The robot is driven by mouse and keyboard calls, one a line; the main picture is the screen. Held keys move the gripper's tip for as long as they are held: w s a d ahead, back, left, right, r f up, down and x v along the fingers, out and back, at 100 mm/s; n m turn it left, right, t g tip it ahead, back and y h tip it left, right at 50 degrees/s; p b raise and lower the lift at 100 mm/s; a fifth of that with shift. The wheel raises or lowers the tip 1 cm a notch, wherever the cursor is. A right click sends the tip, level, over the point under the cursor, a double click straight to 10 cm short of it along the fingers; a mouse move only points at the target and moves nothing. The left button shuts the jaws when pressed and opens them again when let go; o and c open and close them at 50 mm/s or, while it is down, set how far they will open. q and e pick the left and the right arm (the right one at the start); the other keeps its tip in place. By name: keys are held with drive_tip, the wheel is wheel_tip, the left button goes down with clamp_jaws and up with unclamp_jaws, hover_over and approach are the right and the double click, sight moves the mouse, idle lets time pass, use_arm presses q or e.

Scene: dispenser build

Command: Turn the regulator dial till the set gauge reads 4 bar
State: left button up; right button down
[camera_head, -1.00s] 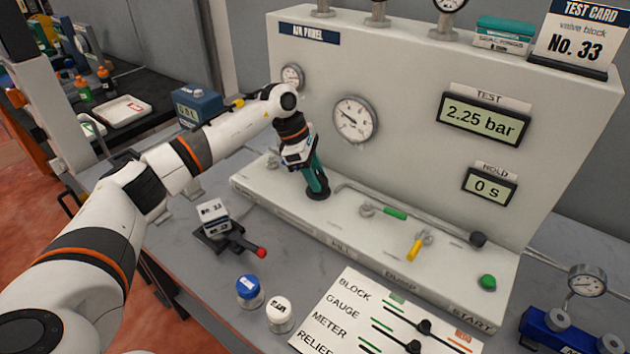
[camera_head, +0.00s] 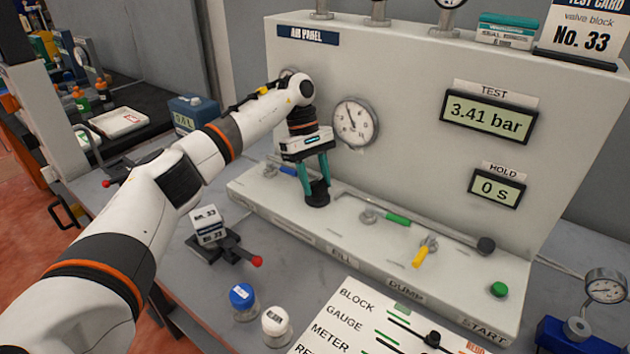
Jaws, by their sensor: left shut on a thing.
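The regulator dial (camera_head: 317,193) is a black knob on the sloped ledge of the air panel. My left gripper (camera_head: 313,182) reaches down over it from above, its teal fingers shut on the dial's sides. A large round gauge (camera_head: 355,122) on the panel face has its needle pointing nearly straight up; its numbers are too small to read. A smaller gauge at the upper left is mostly hidden behind my left arm. I cannot tell which is the set gauge. The TEST display (camera_head: 487,113) reads 3.41 bar. My right gripper is not in view.
The HOLD display (camera_head: 496,189) reads 0 s. A yellow lever (camera_head: 425,252), a green-handled lever (camera_head: 395,218) and a green button (camera_head: 498,289) sit right of the dial. A valve block (camera_head: 207,224) in a red-knobbed fixture and two jars stand in front of the panel.

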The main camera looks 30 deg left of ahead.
use_arm(q)
drive_tip(key=shift+r+m, duration=0.1)
drive_tip(key=shift+m, duration=0.3)
drive_tip(key=o, duration=1)
drive_tip(key=shift+c, duration=0.2)
drive_tip(key=v, duration=0.7)
drive_tip(key=shift+w+r+b, duration=0.15)
drive_tip(key=shift+r+b, duration=0.05)
drive_tip(key=shift+b, duration=0.2)
